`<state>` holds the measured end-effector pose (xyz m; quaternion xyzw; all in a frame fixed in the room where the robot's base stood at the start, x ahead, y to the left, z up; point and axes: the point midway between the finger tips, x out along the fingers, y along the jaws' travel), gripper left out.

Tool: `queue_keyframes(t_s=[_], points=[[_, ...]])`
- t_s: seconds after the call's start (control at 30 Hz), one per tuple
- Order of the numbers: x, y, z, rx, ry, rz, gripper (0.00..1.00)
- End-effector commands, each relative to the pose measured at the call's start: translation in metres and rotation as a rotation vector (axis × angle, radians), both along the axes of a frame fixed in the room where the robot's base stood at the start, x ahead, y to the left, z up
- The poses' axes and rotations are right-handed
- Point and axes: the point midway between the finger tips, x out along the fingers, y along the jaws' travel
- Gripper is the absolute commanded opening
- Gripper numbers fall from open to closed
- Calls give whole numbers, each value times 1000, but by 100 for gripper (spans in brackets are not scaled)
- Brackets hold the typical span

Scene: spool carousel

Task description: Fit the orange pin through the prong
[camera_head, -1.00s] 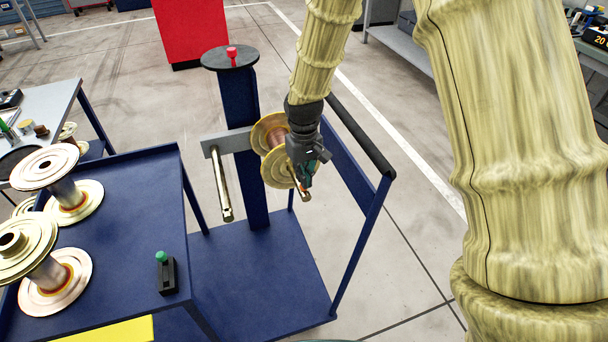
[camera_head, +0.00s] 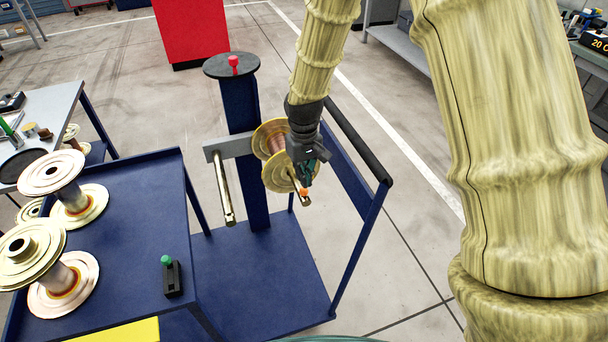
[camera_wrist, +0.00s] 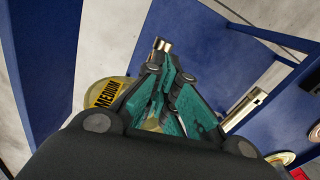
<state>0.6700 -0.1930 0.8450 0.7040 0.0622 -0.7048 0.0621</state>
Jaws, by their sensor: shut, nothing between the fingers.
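The orange pin (camera_head: 304,191) shows as a small orange head at the outer end of the right prong (camera_head: 307,202). I cannot see whether its shaft passes through the prong. A copper-wound spool (camera_head: 277,141) with yellowish flanges sits on this prong. In the wrist view the spool's flange (camera_wrist: 104,93) carries a label reading MEDIUM, and a metal prong end (camera_wrist: 161,45) shows beyond the fingertips. My gripper (camera_head: 307,181) is shut and empty just above the orange head. In the wrist view its teal fingers (camera_wrist: 168,70) are together, and the pin cannot be made out there.
The left prong (camera_head: 223,190) is bare. The blue trolley's post (camera_head: 245,160) and black handle (camera_head: 360,140) stand close to my arm. A blue cart (camera_head: 130,235) with several spools and a green-headed pin in a black holder (camera_head: 172,278) is at left.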

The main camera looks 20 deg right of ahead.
Motion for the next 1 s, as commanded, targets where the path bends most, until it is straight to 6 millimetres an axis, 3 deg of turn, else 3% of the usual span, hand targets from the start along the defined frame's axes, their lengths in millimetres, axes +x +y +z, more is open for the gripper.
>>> queue_keyframes(t_s=[0.17, 0.7, 1.0], points=[[1, 0, 12, 1, -3, 0, 0], [0, 0, 98, 1, -3, 0, 0], [0, 0, 118, 0, -1, 0, 0]])
